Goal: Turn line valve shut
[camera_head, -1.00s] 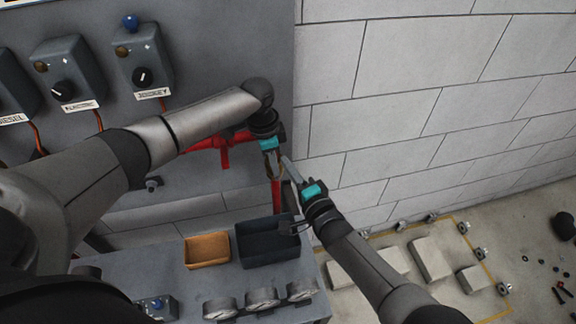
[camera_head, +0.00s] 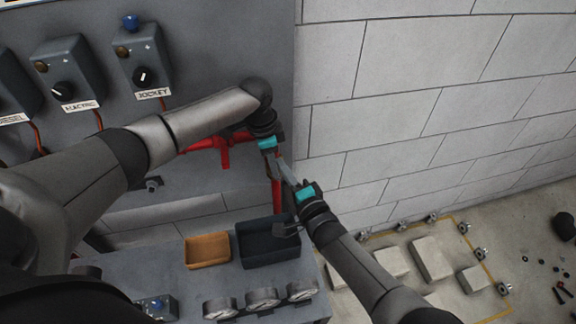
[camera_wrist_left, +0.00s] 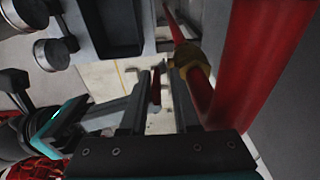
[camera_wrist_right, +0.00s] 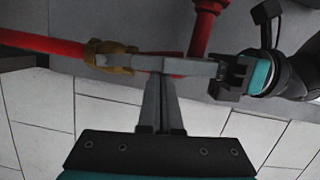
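The line valve has a brass body on a red pipe, seen in the left wrist view (camera_wrist_left: 187,57) and in the right wrist view (camera_wrist_right: 110,55). A short red piece, perhaps its lever, shows between the fingers of my left gripper (camera_wrist_left: 158,100). These fingers are apart, beside the pipe, and no firm grip on it shows. My right gripper (camera_wrist_right: 163,90) has its fingers together, tips close against the side of the left fingers. Whether it touches the valve is hidden. In the head view my left gripper (camera_head: 272,158) and right gripper (camera_head: 284,168) meet in front of the pipe.
A dark tray (camera_head: 267,258) and an orange tray (camera_head: 207,264) sit on the bench below, near several gauges (camera_head: 262,298). A red pipe (camera_head: 224,152) runs along the panel. The block wall (camera_head: 420,110) rises to the right.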

